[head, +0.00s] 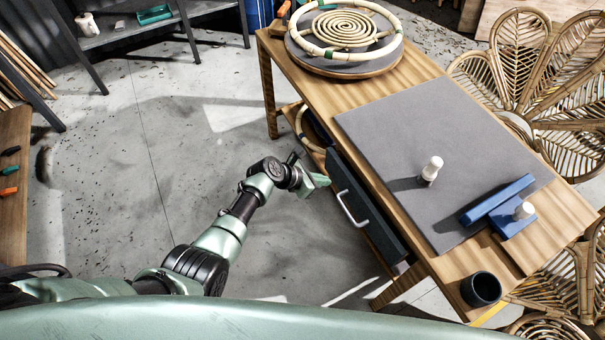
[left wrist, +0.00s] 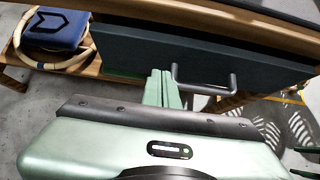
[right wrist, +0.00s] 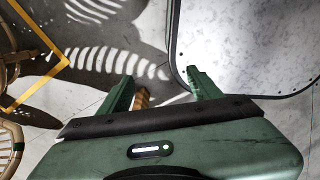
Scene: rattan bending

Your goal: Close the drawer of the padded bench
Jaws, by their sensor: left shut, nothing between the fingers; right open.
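The bench (head: 440,80) has a wooden frame and a grey padded top (head: 400,120). Its dark drawer (head: 372,213) sits under the near long edge, and the front appears to stand out a little from that edge. A grey bar handle (head: 347,210) is on the front; it also shows in the left wrist view (left wrist: 205,88). My left gripper (head: 322,180) is shut and empty in front of the drawer, beside the handle. In the left wrist view its fingertips (left wrist: 161,75) overlap the drawer front (left wrist: 190,55); contact is unclear. My right gripper (right wrist: 160,76) is open and empty over the floor.
On the bench are a rattan coil in a ring (head: 345,30), a white-topped peg (head: 431,168), a blue block (head: 497,199) and a dark cup (head: 481,289). A lower shelf holds a ring (left wrist: 40,60) and a blue item. Rattan chairs (head: 540,60) stand at right. Floor at left is clear.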

